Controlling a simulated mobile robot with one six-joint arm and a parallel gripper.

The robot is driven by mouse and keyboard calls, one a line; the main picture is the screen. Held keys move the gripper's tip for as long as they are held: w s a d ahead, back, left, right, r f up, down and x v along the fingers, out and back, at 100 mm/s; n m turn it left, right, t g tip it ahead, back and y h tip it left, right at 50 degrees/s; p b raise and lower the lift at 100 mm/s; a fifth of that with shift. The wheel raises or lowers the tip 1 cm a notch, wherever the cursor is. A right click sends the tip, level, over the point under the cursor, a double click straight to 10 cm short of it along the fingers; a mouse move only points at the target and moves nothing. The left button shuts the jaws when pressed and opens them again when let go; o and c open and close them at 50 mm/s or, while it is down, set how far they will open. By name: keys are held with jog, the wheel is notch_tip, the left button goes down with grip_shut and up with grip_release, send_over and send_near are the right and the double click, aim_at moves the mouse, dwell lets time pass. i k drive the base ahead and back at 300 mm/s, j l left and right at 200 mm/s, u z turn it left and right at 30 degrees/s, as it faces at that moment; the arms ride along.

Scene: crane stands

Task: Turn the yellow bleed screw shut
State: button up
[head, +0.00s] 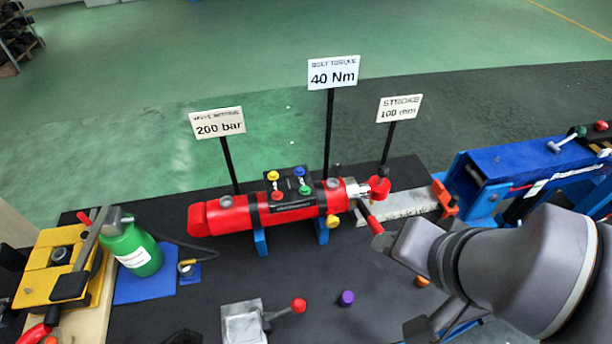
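A red cylinder (232,215) lies on blue supports on the dark bench. One yellow knob (333,221) sits low on its front side near the right end. Another yellow knob (273,176) stands on the black valve block (293,204) on top of the cylinder, beside blue, red and green knobs. I cannot tell for sure which one is the bleed screw. My gripper (393,245) is to the right of the lower yellow knob and apart from it in the picture. Its fingers are seen from behind, partly hidden, so their opening is unclear.
A red-handled lever (372,222) hangs close to my gripper at the rod end. A purple knob (347,298) and a grey block with a red-knobbed lever (243,322) are in front. A green bottle (138,250) stands left, and a blue frame (520,160) right. Sign posts rise behind.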

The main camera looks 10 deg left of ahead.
aim_at(332, 221)
jog(key=k+j+u, duration=0.15)
jog(key=u, duration=0.2)
jog(key=k+j+u, duration=0.15)
jog(key=j+u, duration=0.25)
jog(key=k+j+u, duration=0.1)
jog(key=u, duration=0.25)
